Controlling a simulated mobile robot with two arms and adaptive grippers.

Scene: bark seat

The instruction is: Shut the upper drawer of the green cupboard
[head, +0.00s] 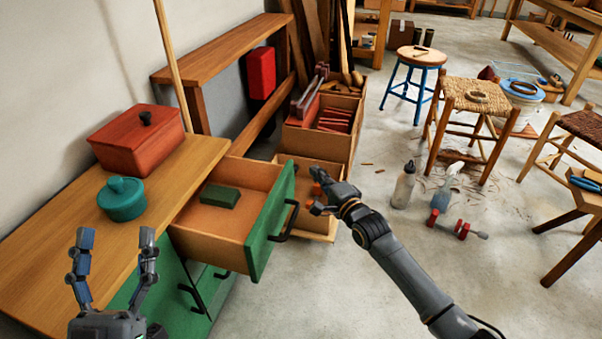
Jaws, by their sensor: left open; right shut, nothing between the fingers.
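The green cupboard (130,293) stands at the left with a wooden top. Its upper drawer (270,222) is pulled far out, with a green front and a dark handle facing right. A small green block (220,196) lies inside the drawer. My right gripper (316,190) is shut and empty, to the right of the drawer front near its far end; I cannot tell whether it touches anything. My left gripper (113,248) is open and empty, fingers up, in front of the cupboard top. The lower drawer fronts of the cupboard appear shut.
A red box (137,140) with a lid and a teal pot (122,200) stand on the cupboard top. Open wooden crates (322,125) stand behind the drawer. Bottles (403,186) and a red clamp-like tool (457,225) are on the floor at right. Floor in front of the drawer is clear.

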